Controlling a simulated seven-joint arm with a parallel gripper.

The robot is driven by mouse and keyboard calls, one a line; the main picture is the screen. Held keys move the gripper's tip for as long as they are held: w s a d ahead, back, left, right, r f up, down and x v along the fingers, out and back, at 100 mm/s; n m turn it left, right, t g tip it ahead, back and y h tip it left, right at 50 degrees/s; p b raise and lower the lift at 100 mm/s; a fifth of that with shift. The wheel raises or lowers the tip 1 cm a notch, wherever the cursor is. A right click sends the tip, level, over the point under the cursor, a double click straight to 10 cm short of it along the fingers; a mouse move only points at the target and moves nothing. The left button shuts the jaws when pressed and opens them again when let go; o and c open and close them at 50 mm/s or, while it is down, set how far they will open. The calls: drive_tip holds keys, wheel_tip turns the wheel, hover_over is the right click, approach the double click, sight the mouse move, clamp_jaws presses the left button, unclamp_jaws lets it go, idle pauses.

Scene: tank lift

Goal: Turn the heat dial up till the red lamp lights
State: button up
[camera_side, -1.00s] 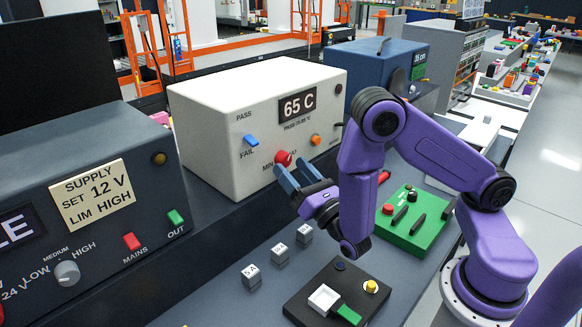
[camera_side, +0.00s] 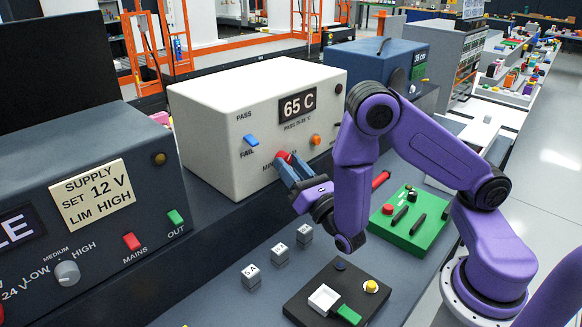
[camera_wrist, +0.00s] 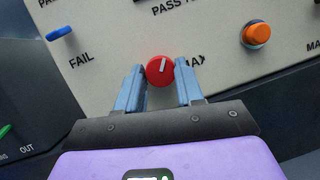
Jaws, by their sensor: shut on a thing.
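The red heat dial (camera_side: 284,156) is on the lower front of the cream box (camera_side: 215,125), between the MIN and MAX marks. My gripper (camera_side: 289,165) has its blue fingers on either side of the dial and is shut on it. In the wrist view the dial (camera_wrist: 160,70) sits between the fingertips, its white pointer line near upright and tilted slightly right. The box display (camera_side: 297,105) reads 65 C, with a pass range printed below it. A dark round lamp (camera_side: 338,89) at the box's upper right looks unlit.
A blue FAIL lever (camera_side: 251,140) and an orange button (camera_side: 315,140) flank the dial on the same face. Small marked cubes (camera_side: 279,252), a black tray (camera_side: 300,306) and a green board (camera_side: 427,236) lie on the bench below.

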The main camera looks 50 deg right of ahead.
drive_tip(key=shift+a+m+g+h, duration=0.1)
drive_tip(key=shift+m+g+h, duration=0.2)
drive_tip(key=shift+m+h, duration=0.85)
drive_tip(key=shift+m+y, duration=0.45)
drive_tip(key=o, duration=1)
drive_tip(key=shift+o, duration=0.2)
drive_tip(key=shift+s, duration=0.1)
drive_tip(key=v, duration=1.7)
drive_tip(key=shift+s, duration=0.15)
drive_tip(key=shift+r, duration=0.1)
